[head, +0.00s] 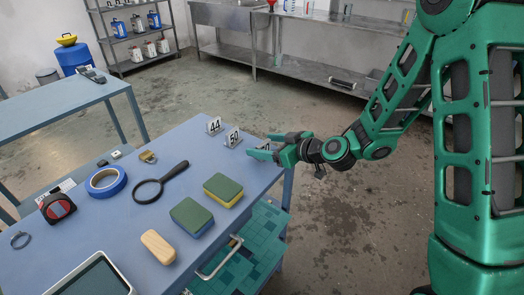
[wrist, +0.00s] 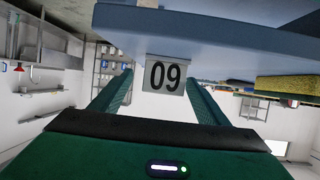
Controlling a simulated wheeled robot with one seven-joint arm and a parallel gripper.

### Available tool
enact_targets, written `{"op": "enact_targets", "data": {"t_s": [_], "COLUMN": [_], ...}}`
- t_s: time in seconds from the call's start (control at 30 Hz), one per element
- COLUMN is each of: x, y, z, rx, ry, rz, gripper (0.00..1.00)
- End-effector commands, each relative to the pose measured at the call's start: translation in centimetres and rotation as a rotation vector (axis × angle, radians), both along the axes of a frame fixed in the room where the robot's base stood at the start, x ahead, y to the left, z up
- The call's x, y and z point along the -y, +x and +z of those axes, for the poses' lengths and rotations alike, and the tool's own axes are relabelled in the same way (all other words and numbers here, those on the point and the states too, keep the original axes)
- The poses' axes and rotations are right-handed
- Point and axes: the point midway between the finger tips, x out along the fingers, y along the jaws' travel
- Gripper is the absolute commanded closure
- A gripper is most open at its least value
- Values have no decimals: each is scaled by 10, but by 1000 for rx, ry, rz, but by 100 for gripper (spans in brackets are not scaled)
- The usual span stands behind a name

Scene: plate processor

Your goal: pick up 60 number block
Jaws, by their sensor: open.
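The 60 number block is a small pale tag with dark digits. In the wrist view the block (wrist: 165,75) appears upside down, reading like 09, under the table's edge in that turned picture. My gripper (wrist: 160,84) is open, with a green finger on each side of the block's image; the right finger looks closer to it. I cannot tell whether the fingertips reach around it. In the head view my gripper (head: 264,146) is at the table's right corner, and its fingers hide most of the block.
The 50 block (head: 233,137) and 44 block (head: 214,126) stand in line to the left of my gripper. Sponges (head: 223,187), a magnifier (head: 150,189) and blue tape (head: 106,182) lie on the blue table (head: 200,160).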

Motion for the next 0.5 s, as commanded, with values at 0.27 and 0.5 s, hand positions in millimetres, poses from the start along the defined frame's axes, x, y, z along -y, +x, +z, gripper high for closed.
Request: {"op": "enact_targets", "data": {"t_s": [0.27, 0.5], "x": [-28, -31], "y": [19, 23], "z": [-14, -16], "rx": [1, 0], "ry": [0, 0], "rz": [4, 1], "gripper": [31, 31]}}
